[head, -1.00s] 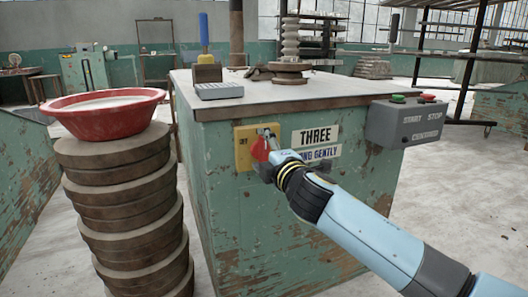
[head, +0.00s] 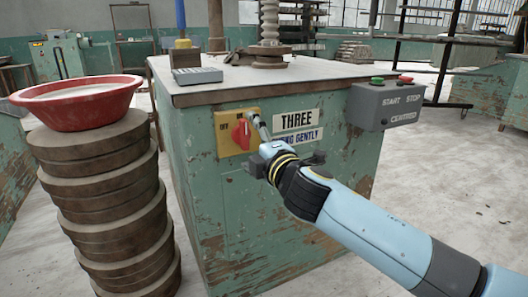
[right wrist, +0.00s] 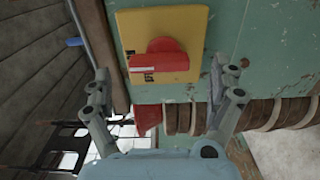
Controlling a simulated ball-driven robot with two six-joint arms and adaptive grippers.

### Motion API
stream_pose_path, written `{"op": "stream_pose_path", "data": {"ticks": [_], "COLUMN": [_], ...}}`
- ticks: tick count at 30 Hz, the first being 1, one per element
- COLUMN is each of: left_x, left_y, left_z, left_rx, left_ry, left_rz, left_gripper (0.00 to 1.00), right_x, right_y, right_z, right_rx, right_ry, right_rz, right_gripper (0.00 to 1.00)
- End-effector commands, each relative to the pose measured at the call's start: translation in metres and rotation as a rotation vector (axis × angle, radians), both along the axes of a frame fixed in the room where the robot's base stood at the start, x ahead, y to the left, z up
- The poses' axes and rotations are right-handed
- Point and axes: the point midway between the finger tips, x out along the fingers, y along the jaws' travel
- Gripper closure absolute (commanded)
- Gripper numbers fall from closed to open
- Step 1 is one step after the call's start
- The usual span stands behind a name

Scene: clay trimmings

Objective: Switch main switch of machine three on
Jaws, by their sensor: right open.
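The main switch is a red rotary handle (head: 241,134) on a yellow plate (head: 224,145) marked OFF at left and ON at top. The plate is on the green machine's front, beside the label THREE (head: 297,120). The handle stands upright, toward ON. In the right wrist view, the handle (right wrist: 160,57) and plate (right wrist: 190,22) show turned sideways. My right gripper (head: 258,125) is close in front of the plate, at the handle's right in the head view. In the right wrist view its fingers (right wrist: 160,76) are spread, with nothing between them held. My left gripper is not in view.
A grey control box (head: 386,107) with green and red buttons is on the machine's right corner. A stack of round bats (head: 105,205) with a red bowl (head: 75,108) stands close at left.

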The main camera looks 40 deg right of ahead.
Motion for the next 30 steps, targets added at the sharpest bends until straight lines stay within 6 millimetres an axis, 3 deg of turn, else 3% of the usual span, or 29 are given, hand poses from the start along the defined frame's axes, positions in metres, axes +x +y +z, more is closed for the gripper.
{"op": "stream_pose_path", "data": {"ticks": [6, 12, 30], "left_x": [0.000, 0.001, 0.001], "left_y": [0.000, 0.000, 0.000], "left_z": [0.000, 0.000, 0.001], "left_rx": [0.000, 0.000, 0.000], "left_ry": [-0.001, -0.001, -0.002], "left_rz": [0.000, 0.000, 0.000], "left_gripper": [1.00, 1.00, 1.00], "right_x": [-0.049, -0.073, -0.077], "right_y": [0.012, 0.017, 0.019], "right_z": [-0.001, -0.001, 0.000], "right_rx": [0.000, 0.001, 0.001], "right_ry": [0.003, 0.002, 0.000], "right_rz": [0.000, 0.000, 0.000], "right_gripper": [0.08, 0.08, 0.08]}}
